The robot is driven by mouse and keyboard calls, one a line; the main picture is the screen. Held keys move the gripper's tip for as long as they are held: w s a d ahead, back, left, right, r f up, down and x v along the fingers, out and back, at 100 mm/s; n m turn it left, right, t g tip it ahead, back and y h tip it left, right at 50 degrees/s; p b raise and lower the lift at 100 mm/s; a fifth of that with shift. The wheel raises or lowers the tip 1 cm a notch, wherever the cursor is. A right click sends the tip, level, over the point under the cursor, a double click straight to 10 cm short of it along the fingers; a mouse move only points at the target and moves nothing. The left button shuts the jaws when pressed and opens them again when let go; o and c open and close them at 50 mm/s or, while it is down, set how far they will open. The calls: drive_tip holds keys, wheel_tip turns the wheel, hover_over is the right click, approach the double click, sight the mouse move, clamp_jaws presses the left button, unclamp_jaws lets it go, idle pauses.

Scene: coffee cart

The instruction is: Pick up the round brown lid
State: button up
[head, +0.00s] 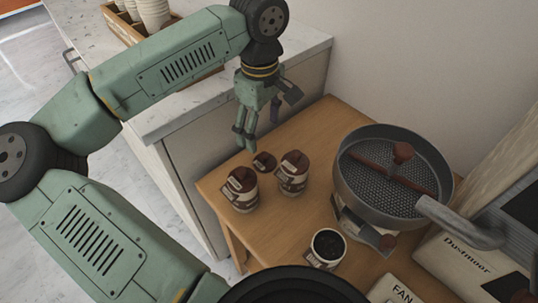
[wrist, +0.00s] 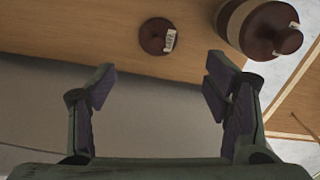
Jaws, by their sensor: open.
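The round brown lid (head: 264,162) lies on the wooden table behind and between two lidded canisters. In the wrist view the lid (wrist: 153,38) shows a knob and a small pale label; it lies just beyond the fingertips, roughly centred between them. My gripper (head: 258,128) hangs above the table's edge by the counter, a little behind the lid and apart from it. In the wrist view my gripper (wrist: 160,88) is open with nothing between its fingers.
A left canister (head: 241,190) and a right canister (head: 292,173), both with brown lids, stand close to the lid. An open canister (head: 328,246) with dark contents stands nearer. A large metal sieve drum (head: 365,205) is at right. The white counter (head: 180,118) rises beside the table.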

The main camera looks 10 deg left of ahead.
sight(266, 155)
wheel_tip(266, 155, down, 4)
drive_tip(key=shift+r, duration=0.15)
drive_tip(key=f+p, duration=0.1)
drive_tip(key=f, duration=0.1)
drive_tip(key=d+f+p, duration=0.1)
drive_tip(key=f, duration=0.1)
drive_tip(key=shift+s+f, duration=0.1)
drive_tip(key=shift+f, duration=0.75)
drive_tip(key=c, duration=1.1)
drive_tip(key=shift+c, duration=0.2)
